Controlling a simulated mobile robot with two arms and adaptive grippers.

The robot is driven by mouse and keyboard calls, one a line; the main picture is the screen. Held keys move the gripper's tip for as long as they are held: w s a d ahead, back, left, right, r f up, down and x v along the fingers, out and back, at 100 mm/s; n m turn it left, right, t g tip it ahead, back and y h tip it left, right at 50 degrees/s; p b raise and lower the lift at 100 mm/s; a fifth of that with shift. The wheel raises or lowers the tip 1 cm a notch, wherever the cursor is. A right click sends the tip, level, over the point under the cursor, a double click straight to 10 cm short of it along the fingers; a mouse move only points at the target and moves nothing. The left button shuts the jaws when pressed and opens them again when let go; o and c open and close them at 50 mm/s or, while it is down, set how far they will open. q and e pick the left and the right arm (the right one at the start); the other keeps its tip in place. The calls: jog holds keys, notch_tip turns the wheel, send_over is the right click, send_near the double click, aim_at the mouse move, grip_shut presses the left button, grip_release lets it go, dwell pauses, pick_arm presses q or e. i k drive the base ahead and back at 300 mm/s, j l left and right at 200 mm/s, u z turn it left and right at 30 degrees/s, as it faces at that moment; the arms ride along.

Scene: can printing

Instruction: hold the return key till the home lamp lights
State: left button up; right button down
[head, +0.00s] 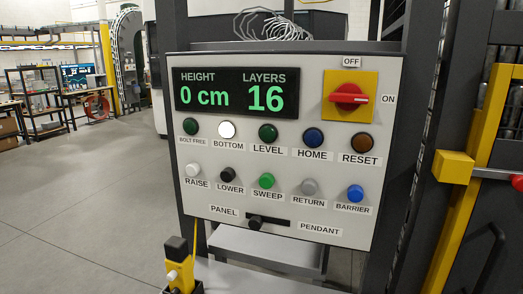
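The grey return key (309,187) sits in the lower row of the control panel (225,190), between the green sweep key (266,181) and the blue barrier key (355,194). Nothing touches it. The home lamp (313,138) above it is dark blue and looks unlit. The bottom lamp (227,130) glows white; the bolt free, level and reset lamps look dark. The display (230,93) reads height 0 cm and layers 16. Neither of my grippers shows in the head view.
The red main switch (348,95) lies level, toward ON. The panel/pendant slider (257,222) sits toward its left end. A yellow and black device (180,265) stands below the panel. Open floor lies left.

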aim_at(309, 187)
jog(key=i+l+u, duration=0.15)
jog(key=l+u, duration=0.2)
jog(key=l, duration=0.85)
jog(key=l+u, duration=0.4)
jog(key=l, duration=0.8)
